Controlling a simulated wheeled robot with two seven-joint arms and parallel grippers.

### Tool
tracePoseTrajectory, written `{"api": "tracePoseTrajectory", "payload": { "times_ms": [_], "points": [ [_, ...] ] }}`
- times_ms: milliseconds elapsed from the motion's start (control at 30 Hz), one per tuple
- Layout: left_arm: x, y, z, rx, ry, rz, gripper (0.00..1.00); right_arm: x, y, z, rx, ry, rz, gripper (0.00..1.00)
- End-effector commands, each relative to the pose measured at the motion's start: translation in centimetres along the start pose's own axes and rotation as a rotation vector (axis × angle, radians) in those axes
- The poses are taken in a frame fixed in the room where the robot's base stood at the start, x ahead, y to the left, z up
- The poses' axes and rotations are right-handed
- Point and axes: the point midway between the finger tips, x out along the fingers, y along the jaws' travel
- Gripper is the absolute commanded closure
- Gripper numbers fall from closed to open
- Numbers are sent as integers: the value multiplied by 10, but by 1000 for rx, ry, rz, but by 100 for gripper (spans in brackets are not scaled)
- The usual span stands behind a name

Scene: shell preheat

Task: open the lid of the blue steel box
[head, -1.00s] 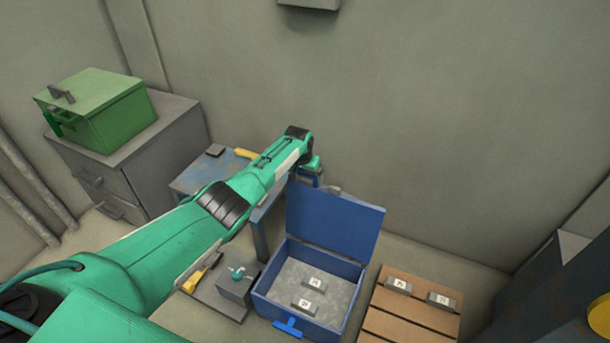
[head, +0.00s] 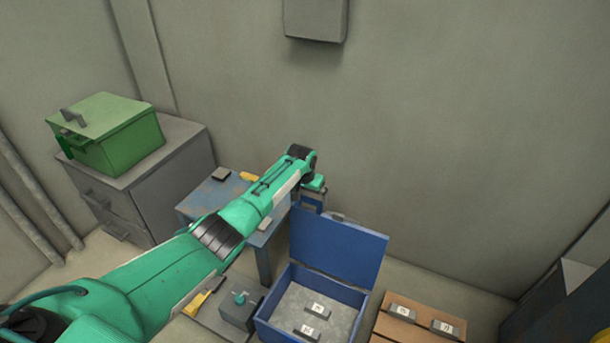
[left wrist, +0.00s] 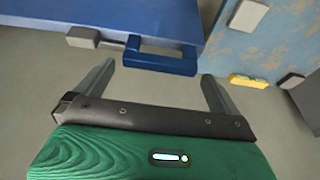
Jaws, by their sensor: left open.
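The blue steel box (head: 263,312) stands on the floor at the lower middle of the head view, its front cut off by the frame. Its lid (head: 340,250) stands open and roughly upright at the back. Inside are two grey labelled blocks. My left gripper (head: 312,198) is just behind the lid's upper left corner, with its fingers mostly hidden. In the left wrist view my left gripper (left wrist: 157,88) is open and empty. A blue looped handle (left wrist: 162,64) on a blue panel lies just beyond and between the fingertips, apart from them. My right gripper is out of view.
A worn blue table (head: 205,195) with small items stands behind my arm. A green box (head: 115,140) sits on a grey cabinet (head: 175,165) at left. A wooden pallet (head: 395,328) with two labelled blocks is right of the blue box. A wall closes off the back.

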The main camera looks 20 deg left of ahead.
Motion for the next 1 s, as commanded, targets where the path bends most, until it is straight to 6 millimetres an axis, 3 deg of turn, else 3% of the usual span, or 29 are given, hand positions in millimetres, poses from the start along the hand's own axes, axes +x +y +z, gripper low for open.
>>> {"api": "tracePoseTrajectory", "payload": {
  "times_ms": [67,300,500,1000],
  "points": [
    [-12,-1,0,0,0,-1,0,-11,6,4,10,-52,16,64],
    [-57,-1,-1,1,3,-2,0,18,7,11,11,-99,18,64],
    [-83,0,-1,2,3,-1,0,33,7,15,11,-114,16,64],
    [-93,0,0,1,2,-2,0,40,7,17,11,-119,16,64]
  ]
}}
